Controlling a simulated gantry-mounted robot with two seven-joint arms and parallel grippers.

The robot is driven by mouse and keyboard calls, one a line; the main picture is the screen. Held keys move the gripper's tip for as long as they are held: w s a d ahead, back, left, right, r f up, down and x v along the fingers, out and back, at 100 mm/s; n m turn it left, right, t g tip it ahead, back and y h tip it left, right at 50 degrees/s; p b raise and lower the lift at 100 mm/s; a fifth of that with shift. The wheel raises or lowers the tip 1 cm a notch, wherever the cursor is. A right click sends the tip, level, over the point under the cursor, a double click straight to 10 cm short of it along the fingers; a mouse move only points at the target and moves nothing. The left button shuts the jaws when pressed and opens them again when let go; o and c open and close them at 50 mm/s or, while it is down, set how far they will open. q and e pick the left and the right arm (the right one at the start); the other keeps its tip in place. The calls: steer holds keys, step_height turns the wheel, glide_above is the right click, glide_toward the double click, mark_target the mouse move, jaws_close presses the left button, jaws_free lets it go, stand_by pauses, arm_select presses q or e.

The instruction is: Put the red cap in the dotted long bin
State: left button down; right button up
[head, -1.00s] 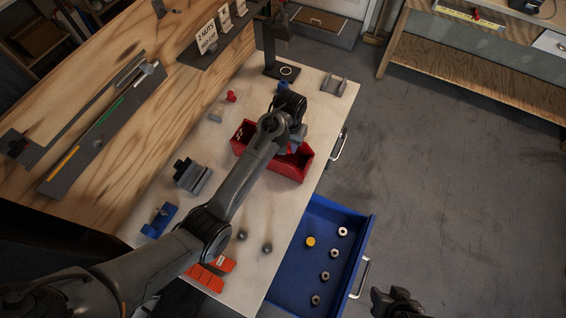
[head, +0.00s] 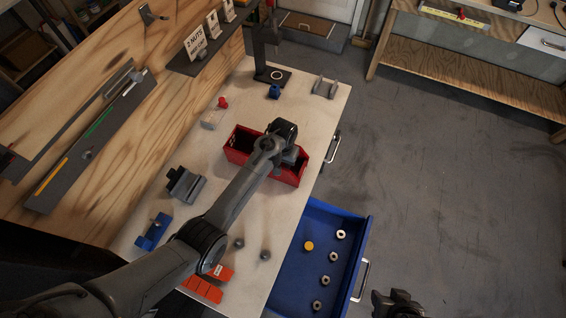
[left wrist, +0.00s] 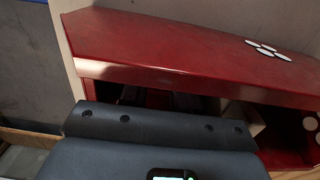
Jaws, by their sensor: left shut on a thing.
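The long red bin (head: 237,148) stands on the bench in the head view. In the left wrist view its red wall (left wrist: 180,45) bears a group of white dots. My left gripper (head: 290,162) is over the bin; in the left wrist view its fingers (left wrist: 175,100) reach down into the opening. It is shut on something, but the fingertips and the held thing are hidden. A small red piece (head: 222,102) lies on the bench beyond the bin; I cannot tell whether it is a cap. My right gripper (head: 397,302) shows only partly at the bottom edge.
An open blue drawer (head: 285,285) with several small round parts juts out at the bench's right. A grey block (head: 185,185), a blue part (head: 155,232) and orange pieces (head: 208,288) lie nearer. A dark stand (head: 262,55) is at the far end.

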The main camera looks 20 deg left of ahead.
arm_select(q)
steer(key=c, duration=0.8)
jaws_free()
step_height(320, 180, up, 12)
steer(key=p, duration=1.3)
steer(key=s+a+t, duration=0.2)
steer(key=s+a, duration=0.2)
steer(key=s, duration=1.1)
steer(key=shift+m+t, duration=0.8)
steer(key=shift+m, duration=0.1)
steer(key=s+r, duration=0.4)
steer(key=s, duration=0.1)
steer(key=s+r, duration=0.3)
steer(key=s, duration=0.2)
steer(key=s+r, duration=0.4)
steer(key=s, duration=0.1)
steer(key=shift+s+a+r, duration=0.35)
